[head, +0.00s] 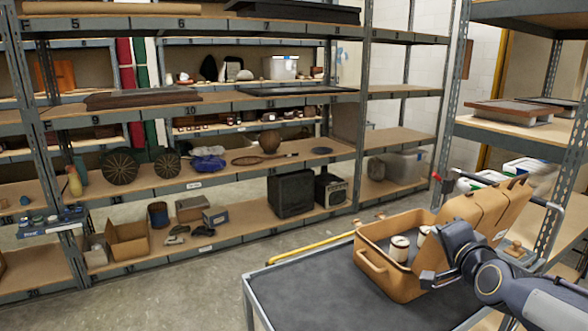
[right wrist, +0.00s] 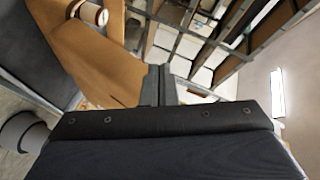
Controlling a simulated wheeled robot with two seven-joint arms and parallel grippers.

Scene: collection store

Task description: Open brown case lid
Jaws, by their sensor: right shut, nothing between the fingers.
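The brown case (head: 385,272) sits on the dark top of a cart. Its lid (head: 480,212) stands raised and tilted back at the right side, so the case is open. Two whitish cylinders (head: 399,249) stand inside. My right gripper (head: 430,279) is shut and empty beside the near right part of the case. My arm hides part of the lid and the case's near right corner. In the right wrist view the shut fingers (right wrist: 158,86) are in front of a brown surface of the case (right wrist: 95,62). My left gripper is not in view.
The cart top (head: 310,290) is clear left of the case. Loaded shelving (head: 190,190) stands behind across the floor, and another rack (head: 510,125) stands close on the right.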

